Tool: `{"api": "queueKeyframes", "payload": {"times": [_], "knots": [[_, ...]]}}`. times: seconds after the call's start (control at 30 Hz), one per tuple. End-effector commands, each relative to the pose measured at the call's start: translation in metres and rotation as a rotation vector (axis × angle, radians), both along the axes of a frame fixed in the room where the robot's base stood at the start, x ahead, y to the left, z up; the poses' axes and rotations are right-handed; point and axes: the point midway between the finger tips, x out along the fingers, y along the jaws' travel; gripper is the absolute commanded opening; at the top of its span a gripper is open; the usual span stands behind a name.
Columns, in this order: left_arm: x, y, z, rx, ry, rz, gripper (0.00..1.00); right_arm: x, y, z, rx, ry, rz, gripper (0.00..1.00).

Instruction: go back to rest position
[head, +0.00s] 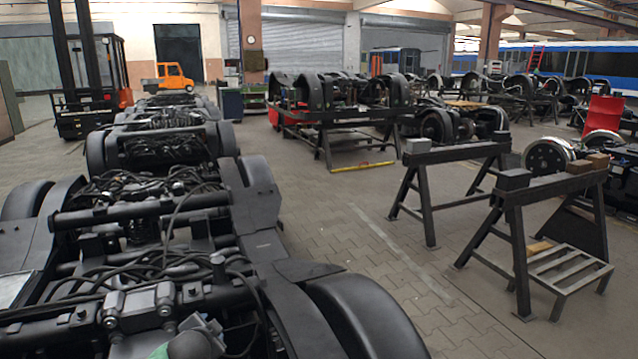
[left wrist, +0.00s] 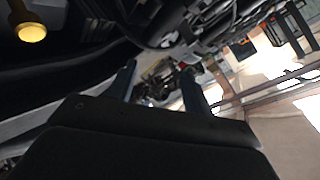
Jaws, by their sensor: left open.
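My left gripper (left wrist: 157,85) shows in the left wrist view. Its two dark fingers stand apart with nothing between them. Behind and above the fingers are dark cables and frame parts of a bogie (left wrist: 205,30). In the head view, a large dark bogie (head: 140,215) with many cables fills the lower left, close in front of me. A dark rounded part at the bottom edge may be mine, but I cannot tell. My right gripper is in neither view.
Dark trestles (head: 555,185) stand at the right, with a slatted step (head: 565,268) beside them. More bogies (head: 345,95) stand further back. A forklift (head: 90,90) and an orange vehicle (head: 175,77) are at the back left. The paved floor (head: 365,225) between bogie and trestles is clear.

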Motion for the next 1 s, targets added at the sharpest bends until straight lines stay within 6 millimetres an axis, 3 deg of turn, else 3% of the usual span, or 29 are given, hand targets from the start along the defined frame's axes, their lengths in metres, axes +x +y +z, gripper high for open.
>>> {"api": "queueKeyframes", "payload": {"times": [0.1,0.4,0.77,1.0], "knots": [[-0.042,-0.025,-0.007,-0.035,0.101,0.043,0.5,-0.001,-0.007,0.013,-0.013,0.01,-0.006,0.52],[-0.144,-0.068,-0.03,-0.194,0.318,0.132,0.5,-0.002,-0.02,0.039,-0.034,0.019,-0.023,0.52],[-0.243,-0.103,-0.054,-0.433,0.471,0.22,0.5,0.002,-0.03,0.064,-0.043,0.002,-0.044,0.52],[-0.31,-0.117,-0.083,-0.548,0.59,0.31,0.5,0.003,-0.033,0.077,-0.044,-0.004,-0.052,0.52]]}}
